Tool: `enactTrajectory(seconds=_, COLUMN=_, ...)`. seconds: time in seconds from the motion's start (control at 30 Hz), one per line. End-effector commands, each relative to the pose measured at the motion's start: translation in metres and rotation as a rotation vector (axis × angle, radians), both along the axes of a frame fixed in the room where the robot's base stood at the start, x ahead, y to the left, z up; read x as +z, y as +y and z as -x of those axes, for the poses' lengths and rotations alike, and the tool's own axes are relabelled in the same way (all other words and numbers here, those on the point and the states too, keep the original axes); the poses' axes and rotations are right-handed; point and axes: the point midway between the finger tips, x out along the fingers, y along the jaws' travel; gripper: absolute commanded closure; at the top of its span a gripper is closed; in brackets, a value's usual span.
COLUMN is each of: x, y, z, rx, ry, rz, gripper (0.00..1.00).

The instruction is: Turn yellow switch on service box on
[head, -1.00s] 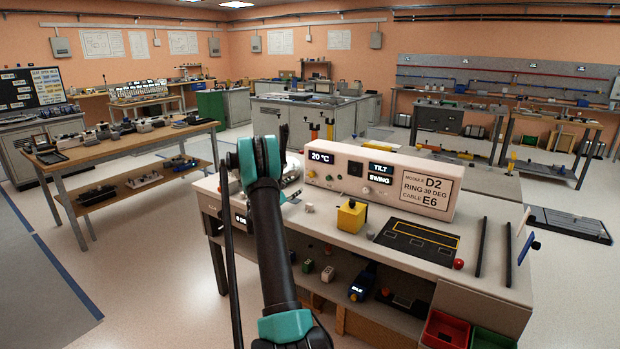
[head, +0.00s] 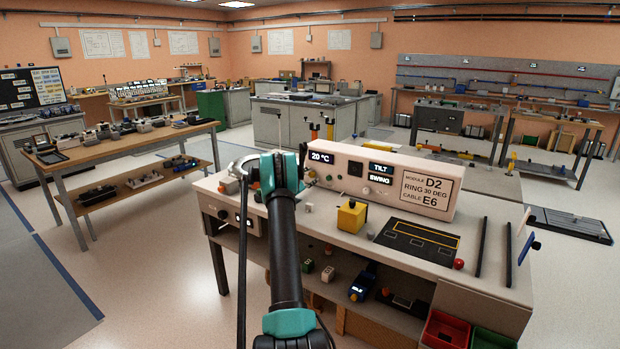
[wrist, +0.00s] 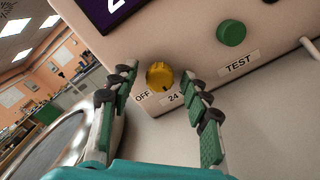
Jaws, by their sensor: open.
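The yellow switch (wrist: 159,74) is a round knob on the pale front of the service box (wrist: 205,20). Labels OFF and 24 sit below it in the wrist view; I cannot tell which one it points to. My gripper (wrist: 162,79) is open, with one green-padded finger on each side of the knob in the picture. I see no contact, and cannot tell whether the fingertips reach around it. In the head view, the service box (head: 410,174) stands at the back of the bench, and my wrist hides most of the gripper.
A green TEST button (wrist: 231,33) sits right of the knob, and a purple display (wrist: 108,12) above it. A metallic ring (wrist: 62,145) is close at the left. A yellow block (head: 351,217) and a dark panel (head: 418,241) lie on the bench (head: 325,228).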

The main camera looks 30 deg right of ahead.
Motion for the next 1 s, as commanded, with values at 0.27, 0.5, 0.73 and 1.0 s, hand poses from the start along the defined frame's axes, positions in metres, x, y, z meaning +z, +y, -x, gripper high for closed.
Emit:
enactTrajectory(seconds=0.27, x=-0.0001, y=0.0002, z=0.0001, rx=0.0, ry=0.0, rz=0.0, gripper=0.68)
enactTrajectory(seconds=0.5, x=-0.0001, y=0.0003, z=0.0002, rx=0.0, ry=0.0, rz=0.0, gripper=0.97)
enactTrajectory(seconds=0.73, x=-0.0002, y=0.0003, z=0.0003, rx=-0.001, ry=-0.009, rz=-0.004, gripper=1.0)
enactTrajectory(seconds=1.0, x=-0.0004, y=0.0004, z=0.0005, rx=-0.001, ry=-0.104, rz=-0.044, gripper=1.0)
